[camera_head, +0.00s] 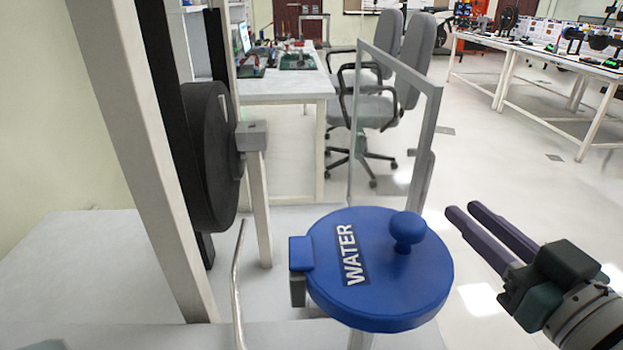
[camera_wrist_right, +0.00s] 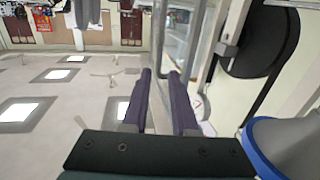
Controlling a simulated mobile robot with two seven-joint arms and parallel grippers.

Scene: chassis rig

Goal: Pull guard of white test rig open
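The white test rig has an upright white post (camera_head: 135,150) and a black wheel (camera_head: 207,155). Its guard (camera_head: 432,105) looks like a clear panel in a grey frame, standing upright behind the blue lid. In the right wrist view the guard's clear panel (camera_wrist_right: 183,40) is ahead of the fingertips. My right gripper (camera_head: 463,208) is to the right of the guard, its two dark purple fingers parallel with a gap between them. In the right wrist view the gripper (camera_wrist_right: 160,74) is open, and I see no grip on the frame. My left gripper is not in view.
A round blue lid marked WATER (camera_head: 385,275), with a knob, stands in front of the guard, left of my right gripper. Grey chairs (camera_head: 395,95) and a workbench (camera_head: 285,88) are behind. A long table (camera_head: 545,60) is at back right.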

